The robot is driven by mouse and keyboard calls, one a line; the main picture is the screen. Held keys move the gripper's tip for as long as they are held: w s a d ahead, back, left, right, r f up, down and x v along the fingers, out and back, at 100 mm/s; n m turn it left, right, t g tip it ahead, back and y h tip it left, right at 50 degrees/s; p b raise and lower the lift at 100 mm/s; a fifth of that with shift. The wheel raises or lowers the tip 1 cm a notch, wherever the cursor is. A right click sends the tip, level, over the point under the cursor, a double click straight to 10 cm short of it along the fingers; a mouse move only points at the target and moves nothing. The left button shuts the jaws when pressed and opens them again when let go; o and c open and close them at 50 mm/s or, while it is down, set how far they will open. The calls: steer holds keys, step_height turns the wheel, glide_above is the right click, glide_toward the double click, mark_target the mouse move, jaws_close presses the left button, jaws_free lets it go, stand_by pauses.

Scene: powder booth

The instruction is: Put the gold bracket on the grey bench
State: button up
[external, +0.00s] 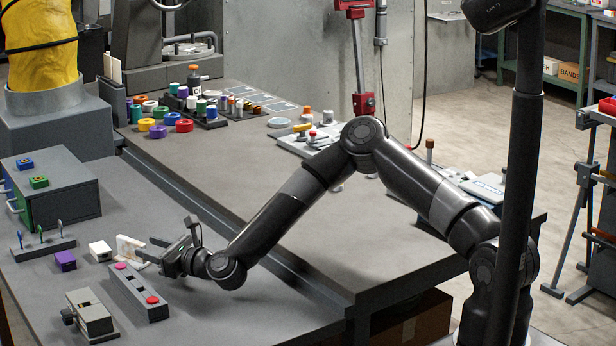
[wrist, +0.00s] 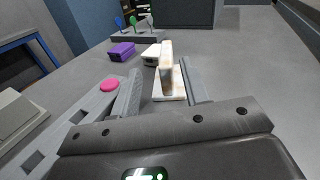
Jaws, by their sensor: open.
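A pale, L-shaped bracket with a faint gold-tan tint (external: 128,247) stands on the lower grey worktop (external: 215,312); it is the only bracket-like piece I see. It also shows in the wrist view (wrist: 169,86), with a flat base and an upright plate. My gripper (external: 150,250) is low over this worktop, its fingers reaching toward the bracket. In the wrist view my gripper (wrist: 163,90) is open, with one finger on each side of the bracket base; contact is not visible. A higher grey bench top (external: 330,225) adjoins on the right. I cannot tell which surface is the named bench.
A grey bar with pink and red buttons (external: 138,290) lies close beside my gripper. A white block (external: 100,251), a purple block (external: 65,261) and a grey slotted box (external: 92,316) are nearby. Colored rings and spools (external: 165,125) crowd the higher top's back; its front middle is clear.

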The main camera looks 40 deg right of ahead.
mark_target(130, 240)
steer(key=shift+w+d+f+m+t+h, duration=0.1)
steer(key=shift+w+f+m+t+h, duration=0.15)
steer(key=shift+m, duration=0.3)
steer(key=shift+w+f+m+t+h, duration=0.1)
steer(key=shift+f+m+h, duration=0.2)
steer(key=shift+m, duration=0.25)
steer(key=shift+x, duration=3.65)
steer(key=shift+c, duration=0.3)
steer(key=shift+r, duration=0.1)
jaws_close()
